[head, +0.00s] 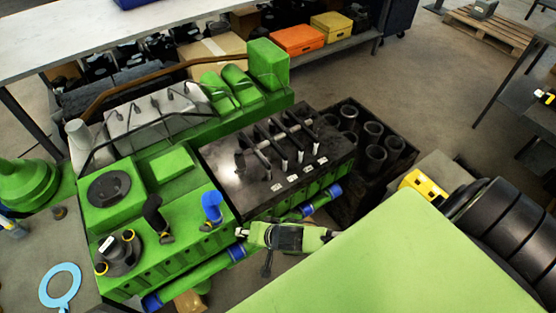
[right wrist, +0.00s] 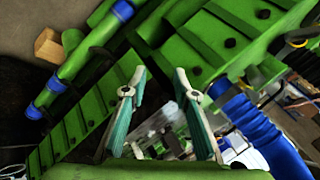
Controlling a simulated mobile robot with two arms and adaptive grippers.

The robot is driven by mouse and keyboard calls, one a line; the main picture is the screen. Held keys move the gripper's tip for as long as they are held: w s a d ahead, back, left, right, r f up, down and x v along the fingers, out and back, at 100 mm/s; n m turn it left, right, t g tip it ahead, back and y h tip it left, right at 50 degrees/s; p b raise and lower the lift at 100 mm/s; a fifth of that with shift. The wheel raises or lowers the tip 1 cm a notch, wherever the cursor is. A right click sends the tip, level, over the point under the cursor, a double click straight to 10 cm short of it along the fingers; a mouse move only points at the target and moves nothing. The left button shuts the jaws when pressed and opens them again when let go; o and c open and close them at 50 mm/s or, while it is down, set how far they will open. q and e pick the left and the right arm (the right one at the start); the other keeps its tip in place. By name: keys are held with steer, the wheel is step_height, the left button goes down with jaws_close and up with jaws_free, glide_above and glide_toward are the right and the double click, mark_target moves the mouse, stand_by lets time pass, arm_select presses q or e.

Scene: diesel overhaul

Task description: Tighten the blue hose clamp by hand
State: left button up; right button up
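The blue hose (head: 212,205) stands bent on the green engine (head: 160,250), beside a black hose (head: 154,215). A small clamp (head: 206,226) shows at the foot of the blue hose; its fine detail is too small to tell. My right gripper (head: 241,232) is just right of the blue hose in the head view, apart from it. In the right wrist view its two teal-padded fingers (right wrist: 161,75) are spread with nothing between them. My left gripper is not in view.
A dark engine block top (head: 275,160) with upright parts lies behind my right gripper. Blue-banded green pipes (head: 195,278) run along the engine's front side. A grey table with a light blue ring (head: 47,285) is at the left. A crate of dark cylinders (head: 372,155) stands beyond.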

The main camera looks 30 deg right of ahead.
steer(key=s+d+f+n+h+b, duration=0.1)
steer(key=s+d+f+n+b, duration=0.1)
steer(key=f, duration=0.8)
steer(key=s+d+f+n+g+b, duration=0.1)
steer(key=s+d+f+b, duration=0.3)
steer(key=f, duration=0.6)
steer(key=shift+d+f+n+g+h+b, duration=0.15)
steer(key=shift+d+n+g+h+b, duration=0.2)
steer(key=shift+d+n, duration=0.25)
steer(key=shift+s+a, duration=0.1)
